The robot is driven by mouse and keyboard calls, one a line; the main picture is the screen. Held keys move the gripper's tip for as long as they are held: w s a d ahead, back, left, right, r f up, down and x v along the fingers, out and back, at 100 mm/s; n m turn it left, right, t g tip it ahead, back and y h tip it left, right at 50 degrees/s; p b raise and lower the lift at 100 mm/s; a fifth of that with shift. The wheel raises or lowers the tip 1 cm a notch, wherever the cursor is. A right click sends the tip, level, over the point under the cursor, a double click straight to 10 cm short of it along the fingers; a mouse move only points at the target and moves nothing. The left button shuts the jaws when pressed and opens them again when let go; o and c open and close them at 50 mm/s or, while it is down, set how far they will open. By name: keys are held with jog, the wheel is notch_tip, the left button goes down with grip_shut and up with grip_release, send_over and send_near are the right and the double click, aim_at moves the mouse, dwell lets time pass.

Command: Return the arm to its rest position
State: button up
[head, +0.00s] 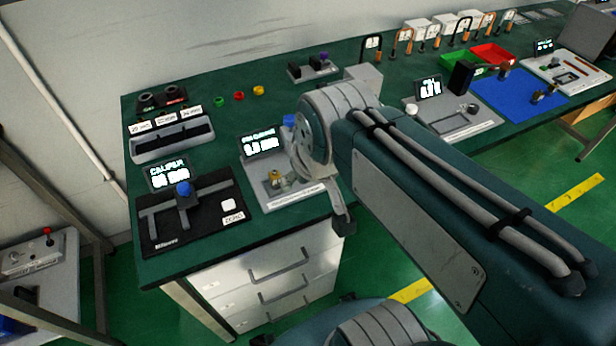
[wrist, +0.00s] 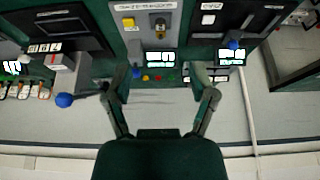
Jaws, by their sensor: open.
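My arm (head: 400,190) reaches from the lower right of the head view over the front edge of the green bench. My gripper (wrist: 161,80) shows in the wrist view with its two dark fingers spread wide and nothing between them. In the head view only a small part of the gripper (head: 343,215) shows below the arm's rounded joint, beside the bench edge; the rest is hidden. The gripper appears apart from the bench items.
The green bench (head: 215,88) carries a caliper station (head: 185,212), a gauge station (head: 262,150), a slotted grey tray (head: 172,138), a blue mat (head: 500,90) and red (head: 493,54) and green bins. White drawers (head: 270,285) stand below. Green floor is open at right.

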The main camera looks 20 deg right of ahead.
jog(key=s, duration=0.2)
jog(key=shift+s+f+t, duration=0.1)
jog(key=shift+s+t, duration=0.25)
jog(key=shift+t, duration=0.05)
